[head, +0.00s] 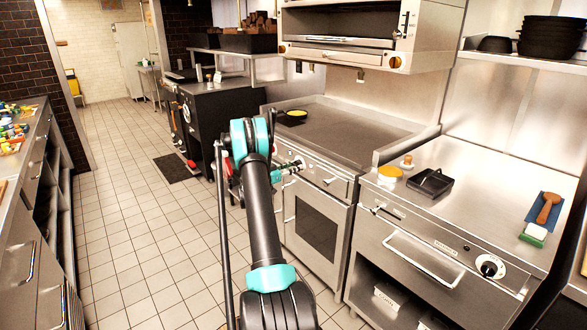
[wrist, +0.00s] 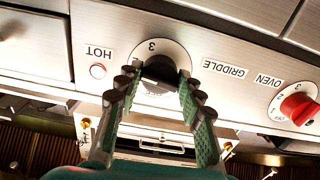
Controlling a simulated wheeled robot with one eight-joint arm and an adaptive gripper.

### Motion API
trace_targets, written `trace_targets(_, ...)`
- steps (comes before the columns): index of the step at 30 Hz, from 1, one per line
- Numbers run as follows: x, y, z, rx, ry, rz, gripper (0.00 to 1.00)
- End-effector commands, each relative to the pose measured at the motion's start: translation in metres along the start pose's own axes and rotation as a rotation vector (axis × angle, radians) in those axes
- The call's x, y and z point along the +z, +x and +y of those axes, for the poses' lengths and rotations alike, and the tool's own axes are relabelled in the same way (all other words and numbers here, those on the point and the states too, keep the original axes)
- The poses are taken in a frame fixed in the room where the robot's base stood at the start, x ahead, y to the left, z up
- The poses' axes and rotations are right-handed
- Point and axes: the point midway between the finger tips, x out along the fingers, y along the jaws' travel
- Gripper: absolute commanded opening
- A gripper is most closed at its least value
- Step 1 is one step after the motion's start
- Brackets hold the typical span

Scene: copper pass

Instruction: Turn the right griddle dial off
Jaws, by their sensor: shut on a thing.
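The griddle dial (wrist: 160,52) has a black knob on a white face marked with a 3, beside a GRIDDLE label, in the wrist view. My gripper (wrist: 157,84) is shut on this knob, with one finger on each side. The fingers and knob cover part of the dial face, so its pointer cannot be read. In the head view my gripper (head: 288,170) is at the front panel of the griddle (head: 345,130), and my arm partly hides the panel.
A red OVEN dial (wrist: 299,104) is right of the griddle dial in the wrist view. A small HOT light (wrist: 97,71) is left of it. An oven door (head: 315,222) is below the griddle. A counter with another dial (head: 489,266) stands at right.

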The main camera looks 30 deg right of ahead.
Motion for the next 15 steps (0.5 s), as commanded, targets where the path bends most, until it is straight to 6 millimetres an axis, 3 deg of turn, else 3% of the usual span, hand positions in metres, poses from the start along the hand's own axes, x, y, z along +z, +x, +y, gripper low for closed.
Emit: trace_targets(15, -0.0002, -0.0004, 0.0007, -0.001, -0.366, 0.000, 0.09)
